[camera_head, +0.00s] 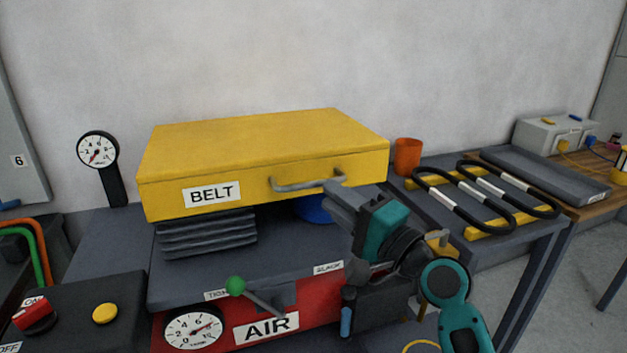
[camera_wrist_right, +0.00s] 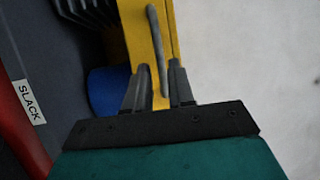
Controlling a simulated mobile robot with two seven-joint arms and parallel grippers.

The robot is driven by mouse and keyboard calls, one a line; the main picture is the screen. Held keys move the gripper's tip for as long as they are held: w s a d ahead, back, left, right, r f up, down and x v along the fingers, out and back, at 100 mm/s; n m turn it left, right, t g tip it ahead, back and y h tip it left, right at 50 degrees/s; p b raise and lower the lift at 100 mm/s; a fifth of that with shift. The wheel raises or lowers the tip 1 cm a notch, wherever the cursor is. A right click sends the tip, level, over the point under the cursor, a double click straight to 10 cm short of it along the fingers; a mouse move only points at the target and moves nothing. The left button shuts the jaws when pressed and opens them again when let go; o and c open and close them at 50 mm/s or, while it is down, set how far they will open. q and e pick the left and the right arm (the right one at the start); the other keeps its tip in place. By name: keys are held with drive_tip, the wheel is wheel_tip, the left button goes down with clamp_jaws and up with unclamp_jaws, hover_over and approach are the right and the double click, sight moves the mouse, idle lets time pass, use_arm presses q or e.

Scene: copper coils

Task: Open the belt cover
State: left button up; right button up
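The belt cover (camera_head: 260,145) is a yellow box-shaped lid with a BELT label, down and level over the dark machine. A grey bar handle (camera_head: 300,184) runs along its front face. My right gripper (camera_head: 337,188) is at the right end of this handle. In the right wrist view my right gripper (camera_wrist_right: 157,82) has its fingers apart, with the end of the handle (camera_wrist_right: 157,45) between them and gaps showing. The yellow cover (camera_wrist_right: 140,35) lies behind the bar. My left gripper is not in view.
Under the cover are grey bellows (camera_head: 207,234) and a blue round part (camera_head: 313,208). A green-knobbed lever (camera_head: 236,286) and an AIR gauge (camera_head: 193,331) are on the red front. Black loops (camera_head: 450,205) and an orange cup (camera_head: 408,156) are on the right table.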

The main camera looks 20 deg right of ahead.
sight(317, 186)
drive_tip(key=x, duration=0.5)
drive_tip(key=shift+w+a, duration=0.15)
drive_tip(key=shift+w, duration=0.2)
drive_tip(key=shift+c, duration=0.3)
clamp_jaws()
